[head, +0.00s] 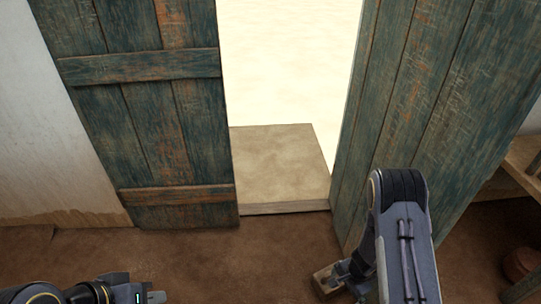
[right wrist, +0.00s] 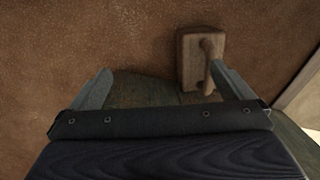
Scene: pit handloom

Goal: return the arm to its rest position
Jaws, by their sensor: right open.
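My right arm (head: 408,235) reaches in from the bottom right of the head view, bent in front of the right door leaf. Its gripper is partly hidden behind the arm, low beside that leaf. In the right wrist view my right gripper (right wrist: 160,73) is open, with nothing between its fingers. A wooden block with a handle (right wrist: 190,62) stands beyond the right-hand finger; I cannot tell whether they touch. The block also shows in the head view (head: 322,281). My left gripper (head: 153,297) lies at the bottom left edge, partly cut off; its opening is unclear.
The right door leaf (head: 430,90) stands open close behind my right arm. The left leaf (head: 150,110) is beside the bright doorway. A stone step (head: 280,165) lies in the opening. A wooden shelf or bench (head: 522,160) is at the right. Brown floor (head: 200,260) is clear between my arms.

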